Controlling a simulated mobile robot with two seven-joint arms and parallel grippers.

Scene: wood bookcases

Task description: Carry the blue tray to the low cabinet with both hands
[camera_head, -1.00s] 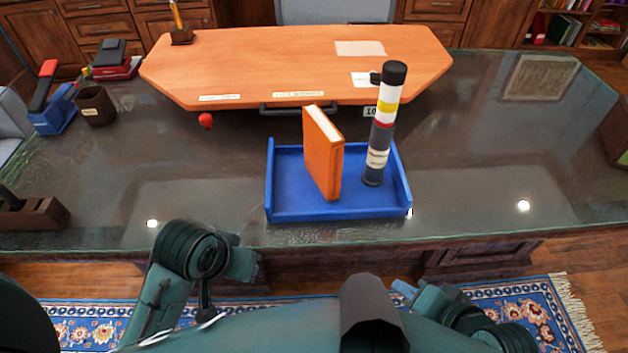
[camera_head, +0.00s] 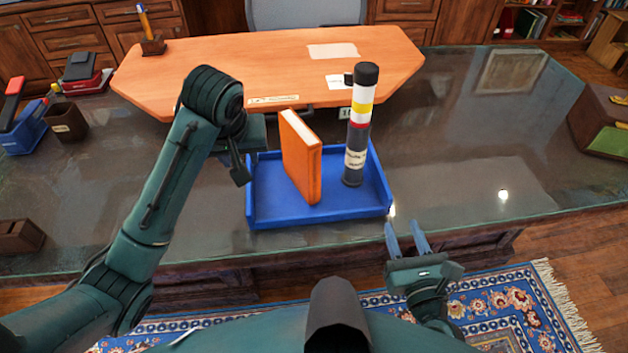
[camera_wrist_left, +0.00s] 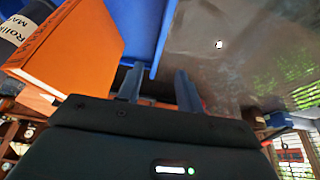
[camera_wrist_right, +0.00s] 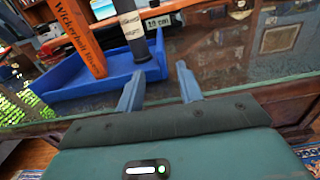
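The blue tray (camera_head: 320,214) lies on the glass-topped desk near its front edge. An orange book (camera_head: 301,158) and a white-and-black cylinder (camera_head: 357,128) with yellow and red bands stand upright in it. My left gripper (camera_head: 250,160) is at the tray's left side, its fingers hidden in the head view. In the left wrist view its fingers (camera_wrist_left: 158,86) are apart near the tray's wall (camera_wrist_left: 158,45). My right gripper (camera_head: 405,238) is open and empty, in front of the tray's right front corner. I cannot tell which furniture is the low cabinet.
An orange wooden desktop (camera_head: 280,60) lies behind the tray. A dark cup (camera_head: 66,122) and a blue holder (camera_head: 24,132) stand at the left. A brown box with a green panel (camera_head: 600,125) is at the far right. The glass right of the tray is clear.

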